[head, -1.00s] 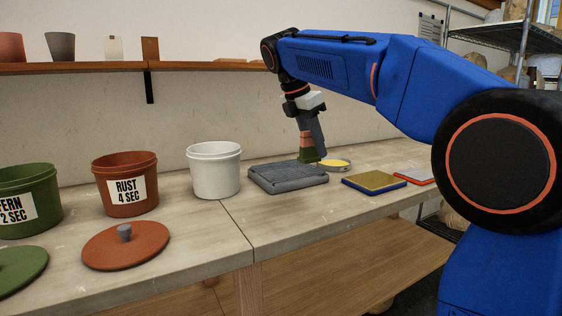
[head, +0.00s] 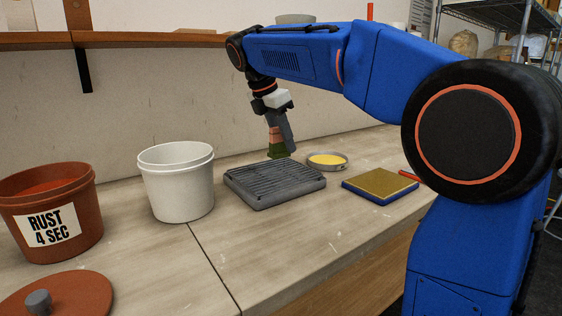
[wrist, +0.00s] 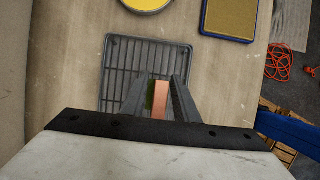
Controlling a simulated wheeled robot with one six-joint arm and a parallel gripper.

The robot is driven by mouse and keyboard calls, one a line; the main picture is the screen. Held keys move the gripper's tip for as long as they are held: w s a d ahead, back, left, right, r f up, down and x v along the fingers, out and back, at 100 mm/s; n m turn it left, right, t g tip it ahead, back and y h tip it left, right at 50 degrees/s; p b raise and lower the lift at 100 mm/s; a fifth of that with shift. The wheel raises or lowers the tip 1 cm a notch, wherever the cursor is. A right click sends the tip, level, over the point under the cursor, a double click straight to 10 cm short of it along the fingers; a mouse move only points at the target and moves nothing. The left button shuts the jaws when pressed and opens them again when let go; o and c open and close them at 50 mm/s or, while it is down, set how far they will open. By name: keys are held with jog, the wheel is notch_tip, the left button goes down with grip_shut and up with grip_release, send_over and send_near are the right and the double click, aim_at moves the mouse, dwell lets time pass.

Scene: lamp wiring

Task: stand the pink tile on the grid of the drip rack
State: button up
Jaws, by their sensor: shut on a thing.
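My gripper (head: 283,144) is shut on the pink tile (head: 275,134), whose lower part is dark green. The tile hangs roughly upright at the far edge of the drip rack (head: 273,190), a grey tray with a slotted grid. In the wrist view, the pink tile (wrist: 161,95) sits between the two fingers of my gripper (wrist: 157,92), over the near part of the rack (wrist: 118,60). I cannot tell whether the tile's lower end touches the grid. No other piece shows on the visible grid.
A white bucket (head: 176,184) stands left of the rack, and a rust bucket (head: 50,212) farther left with its lid (head: 75,298) in front. A dish of yellow (head: 327,161) lies behind right. A blue-edged yellow pad (head: 380,184) lies right. The bench in front is clear.

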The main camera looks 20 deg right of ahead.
aim_at(281, 152)
jog(key=shift+f, duration=2.8)
jog(key=shift+f, duration=0.1)
jog(key=o, duration=1.1)
jog(key=v, duration=1.2)
jog(key=shift+s, duration=0.1)
